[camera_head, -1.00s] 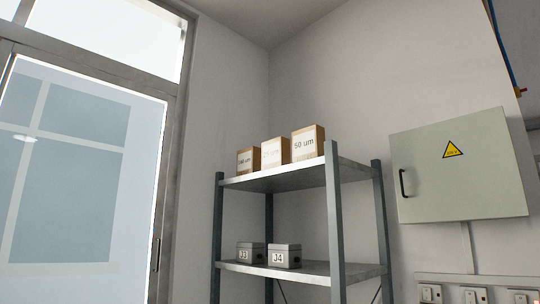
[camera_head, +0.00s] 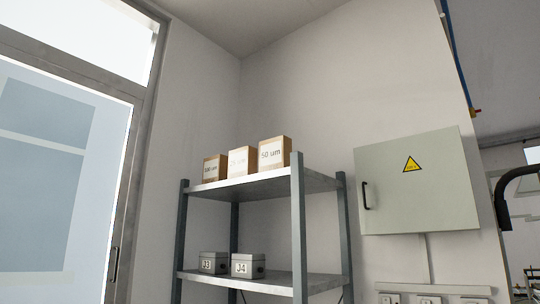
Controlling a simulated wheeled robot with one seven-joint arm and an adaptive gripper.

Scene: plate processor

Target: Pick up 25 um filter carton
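Three small cartons stand in a row on the top shelf of a metal rack. The middle carton (camera_head: 241,162) has a pale front with faint, washed-out print ending in "um"; its number is hard to read, but it is likely the 25 um filter carton. The right carton (camera_head: 273,153) reads "50 um" and is brown at its side. The left carton (camera_head: 214,168) is brown with a white label that seems to read "100 um". The cartons stand close together, and the middle one's right side is hidden by the 50 um carton. My gripper is not in view.
The rack's top shelf (camera_head: 319,183) is bare right of the cartons, with a post (camera_head: 298,230) in front. Grey boxes marked 33 (camera_head: 213,263) and 34 (camera_head: 247,265) stand below. A wall cabinet (camera_head: 425,185) hangs at right, a glass door (camera_head: 50,180) at left. A black curved part shows far right.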

